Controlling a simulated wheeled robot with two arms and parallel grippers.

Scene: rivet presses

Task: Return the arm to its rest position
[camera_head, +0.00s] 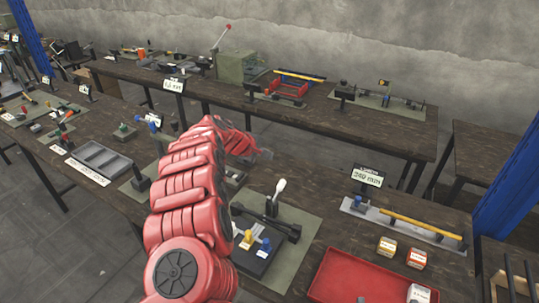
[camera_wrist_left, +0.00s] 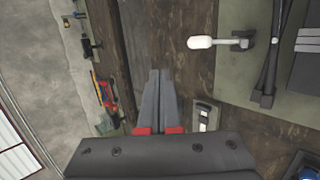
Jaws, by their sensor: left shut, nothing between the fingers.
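My left arm (camera_head: 185,190), red and segmented, reaches up from the bottom of the head view over the front bench. Its gripper (camera_head: 265,155) is at the far end, partly hidden by the arm's last links. In the left wrist view the gripper's grey fingers (camera_wrist_left: 157,80) are together with nothing between them. They are above the wooden bench top, apart from the press. The press (camera_head: 270,220) has a lever with a white knob (camera_head: 280,186) and stands on a green mat; the white knob also shows in the left wrist view (camera_wrist_left: 200,43). My right gripper is not in view.
A red tray (camera_head: 325,292) and small boxes (camera_head: 386,246) lie at the right, below a grey rail with a yellow rod (camera_head: 420,225). A grey compartment tray (camera_head: 98,158) lies left of the arm. A back bench (camera_head: 335,127) holds more tools. A blue post (camera_head: 508,185) stands at right.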

